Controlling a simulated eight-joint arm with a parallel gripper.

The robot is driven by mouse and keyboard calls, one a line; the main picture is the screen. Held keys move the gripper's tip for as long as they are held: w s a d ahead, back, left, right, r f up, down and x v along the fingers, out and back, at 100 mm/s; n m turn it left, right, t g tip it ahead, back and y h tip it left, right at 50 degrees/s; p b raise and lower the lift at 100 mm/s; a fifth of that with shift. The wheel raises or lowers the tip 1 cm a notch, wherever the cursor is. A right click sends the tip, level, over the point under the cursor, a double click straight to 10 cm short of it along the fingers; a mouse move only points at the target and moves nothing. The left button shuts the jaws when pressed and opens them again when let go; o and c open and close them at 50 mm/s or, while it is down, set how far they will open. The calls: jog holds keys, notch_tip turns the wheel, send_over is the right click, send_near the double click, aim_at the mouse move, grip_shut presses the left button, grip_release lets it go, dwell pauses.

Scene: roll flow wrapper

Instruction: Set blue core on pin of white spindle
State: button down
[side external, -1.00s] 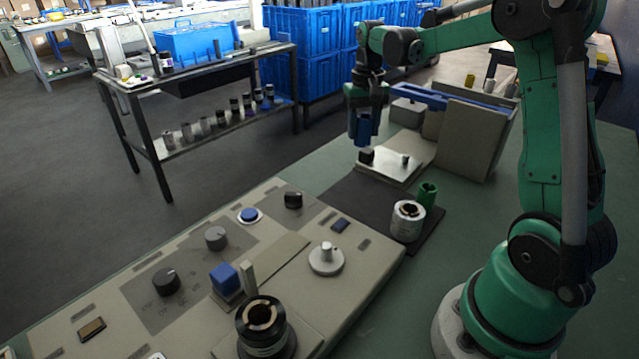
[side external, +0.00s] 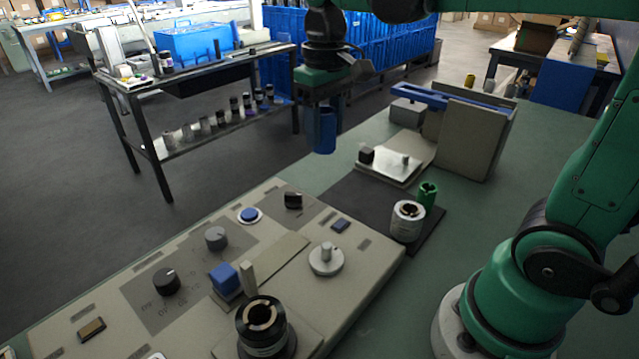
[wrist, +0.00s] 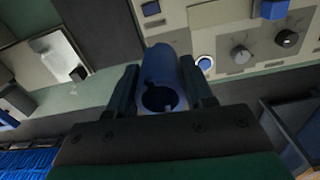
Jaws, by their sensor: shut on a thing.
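My gripper (side external: 325,106) is shut on the blue core (side external: 324,138), a short hollow cylinder held upright in the air beyond the far edge of the console. In the wrist view the blue core (wrist: 160,85) sits between the two fingers, with its open end showing. The white spindle (side external: 326,260) stands on the console at the right, a round white base with a short upright pin. The pin is bare. The gripper with the core is up and behind the spindle, well apart from it.
A green core (side external: 427,194) and a white roll (side external: 407,221) stand on a dark mat right of the console. A black-and-white roll (side external: 262,328), a blue block (side external: 225,279) and several knobs rise from the console. A metal plate with small posts (side external: 392,166) lies behind the mat.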

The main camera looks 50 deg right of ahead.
jog(key=s+a+f+n, duration=0.4)
jog(key=s+a, duration=0.2)
jog(key=a, duration=0.1)
send_over(327, 246)
jog(key=shift+f, duration=2.35)
jog(key=shift+f, duration=0.7)
jog(key=shift+f, duration=0.3)
jog(key=shift+f, duration=0.2)
jog(key=shift+f, duration=0.85)
jog(key=shift+f, duration=0.1)
